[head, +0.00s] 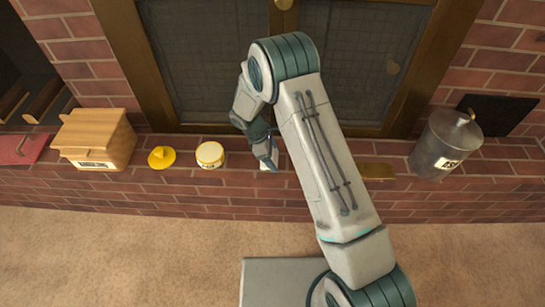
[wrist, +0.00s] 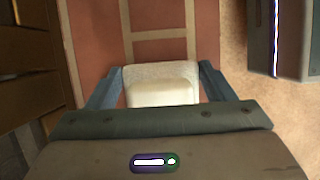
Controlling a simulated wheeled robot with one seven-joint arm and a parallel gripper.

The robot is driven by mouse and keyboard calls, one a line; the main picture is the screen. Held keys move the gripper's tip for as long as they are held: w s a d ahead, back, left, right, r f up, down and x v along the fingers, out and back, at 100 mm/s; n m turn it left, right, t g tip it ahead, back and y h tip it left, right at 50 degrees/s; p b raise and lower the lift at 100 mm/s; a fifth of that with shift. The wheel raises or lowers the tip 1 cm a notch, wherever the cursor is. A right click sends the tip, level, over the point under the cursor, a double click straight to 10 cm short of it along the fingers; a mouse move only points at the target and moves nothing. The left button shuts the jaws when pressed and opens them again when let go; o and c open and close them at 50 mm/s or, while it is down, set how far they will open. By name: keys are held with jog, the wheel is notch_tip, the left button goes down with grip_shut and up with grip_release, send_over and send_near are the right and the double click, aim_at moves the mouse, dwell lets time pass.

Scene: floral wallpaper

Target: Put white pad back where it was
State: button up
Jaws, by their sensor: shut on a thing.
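The white pad (wrist: 162,84) is a pale, thick block with a textured far edge. In the wrist view it sits between the two fingers of my gripper (wrist: 160,88), which touch its left and right sides. In the head view my gripper (head: 268,161) is low over the brick ledge (head: 240,183), just right of the yellow-lidded jar. Only a small white bit of the pad (head: 265,168) shows there below the fingers. I cannot tell whether the pad touches the ledge.
On the ledge stand a wooden box (head: 95,138), a yellow lid-like piece (head: 161,158), a white jar (head: 210,155) with a yellow rim, a brass-coloured plate (head: 377,172) and a grey metal canister (head: 446,145). A framed screen (head: 190,60) rises behind. Carpet (head: 120,255) lies in front.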

jog(key=shift+w+f, duration=0.15)
jog(key=shift+w, duration=0.05)
jog(key=shift+f, duration=0.2)
jog(key=o, duration=1)
jog(key=p+v, duration=0.4)
jog(key=v, duration=0.8)
jog(key=shift+r, duration=0.25)
